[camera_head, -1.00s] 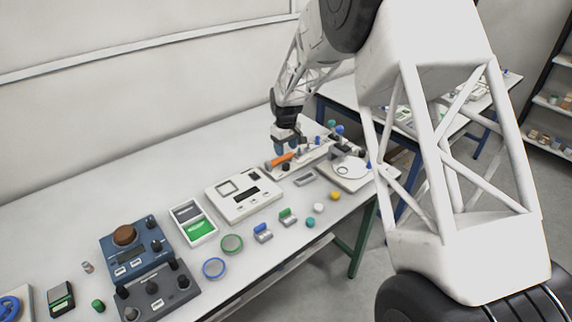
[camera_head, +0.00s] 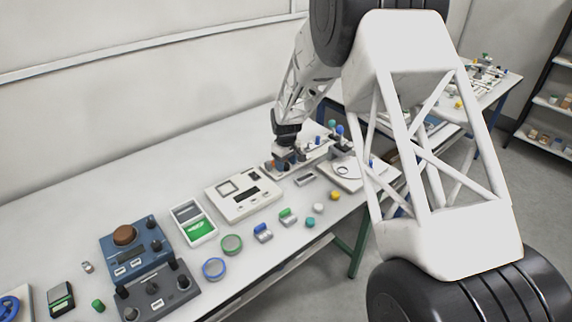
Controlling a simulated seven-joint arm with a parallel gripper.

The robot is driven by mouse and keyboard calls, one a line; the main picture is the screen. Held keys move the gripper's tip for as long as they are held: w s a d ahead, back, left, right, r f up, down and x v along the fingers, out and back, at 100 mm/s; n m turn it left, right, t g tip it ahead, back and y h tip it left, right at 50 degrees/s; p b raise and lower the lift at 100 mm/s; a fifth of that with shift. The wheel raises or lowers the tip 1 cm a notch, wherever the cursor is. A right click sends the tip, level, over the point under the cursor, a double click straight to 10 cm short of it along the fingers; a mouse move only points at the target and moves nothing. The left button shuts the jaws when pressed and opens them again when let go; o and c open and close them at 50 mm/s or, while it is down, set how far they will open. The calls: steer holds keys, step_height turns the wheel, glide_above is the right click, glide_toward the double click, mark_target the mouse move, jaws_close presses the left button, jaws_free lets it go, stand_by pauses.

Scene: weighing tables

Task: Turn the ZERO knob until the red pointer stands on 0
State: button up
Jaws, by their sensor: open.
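My gripper (camera_head: 285,166) is small in view at the far end of the near table. It hangs low over a long pale device (camera_head: 318,153) with several small knobs and parts on it. The jaws are open, but the gap between the fingers is too small to make out. I cannot pick out a ZERO knob or a red pointer. The gripper covers part of the long device.
A white instrument (camera_head: 243,193) and a tray with a green compartment (camera_head: 198,229) stand nearer, beside a blue device with a brown top (camera_head: 125,236). A white round-pan scale (camera_head: 352,176) stands right of the gripper. Coloured pieces line the front edge. The table's rear strip is clear.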

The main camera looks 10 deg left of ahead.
steer(key=shift+f, duration=0.35)
steer(key=c, duration=0.9)
steer(key=shift+c, duration=0.2)
steer(key=shift+m, duration=1.4)
steer(key=o, duration=0.9)
steer(key=shift+o, duration=0.2)
steer(key=shift+r, duration=0.15)
